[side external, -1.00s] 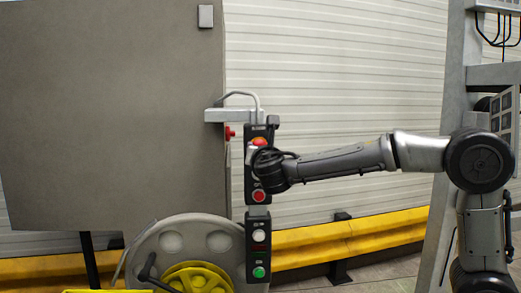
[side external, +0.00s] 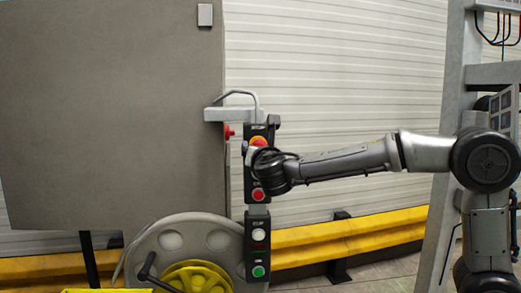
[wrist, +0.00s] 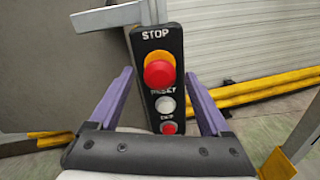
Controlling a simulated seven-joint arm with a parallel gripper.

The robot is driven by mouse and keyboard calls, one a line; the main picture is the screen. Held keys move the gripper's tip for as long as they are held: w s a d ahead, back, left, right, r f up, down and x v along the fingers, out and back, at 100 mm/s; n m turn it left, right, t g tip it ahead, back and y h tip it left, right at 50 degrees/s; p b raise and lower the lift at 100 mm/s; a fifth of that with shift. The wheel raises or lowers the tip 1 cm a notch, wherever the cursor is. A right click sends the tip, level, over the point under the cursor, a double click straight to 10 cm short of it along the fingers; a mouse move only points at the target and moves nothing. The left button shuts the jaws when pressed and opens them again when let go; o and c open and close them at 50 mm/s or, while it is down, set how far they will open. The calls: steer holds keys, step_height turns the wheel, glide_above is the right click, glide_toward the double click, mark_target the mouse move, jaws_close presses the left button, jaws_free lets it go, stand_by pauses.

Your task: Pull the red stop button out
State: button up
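The red stop button (wrist: 159,73) sits on a yellow base on the dark control box (wrist: 143,45), under the word STOP in the wrist view. In the side view the stop button (side external: 259,141) shows at the top of the box, just above my gripper (side external: 250,152). In the wrist view my gripper (wrist: 158,73) is open, with one purple finger on each side of the box and the button between the fingertips. Neither finger visibly touches the button. How far the button stands out cannot be told.
A white reset button (wrist: 165,104) and a smaller red button (wrist: 169,128) lie below on the same box. A lower box (side external: 258,250) has a white and a green button. A grey cabinet panel (side external: 110,110) stands left, and a yellow rail (side external: 350,235) runs behind.

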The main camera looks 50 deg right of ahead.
steer(key=v, duration=1.3)
steer(key=shift+s+a, duration=0.25)
steer(key=shift+s, duration=0.05)
steer(key=shift+d, duration=0.1)
steer(key=s+d+f+m+g, duration=0.2)
steer(key=s+d+m+g, duration=0.3)
steer(key=s+d, duration=0.5)
steer(key=s+d+f+m+g+y, duration=0.25)
steer(key=s+d+f+m, duration=0.2)
steer(key=f, duration=0.25)
steer(key=s+a+f+m+y, duration=0.45)
steer(key=s+f+m, duration=0.25)
steer(key=f, duration=0.2)
steer(key=a+f+m+y, duration=0.5)
steer(key=a+m, duration=0.3)
steer(key=a, duration=0.1)
steer(key=shift+f+y, duration=0.3)
steer(key=shift+y, duration=0.1)
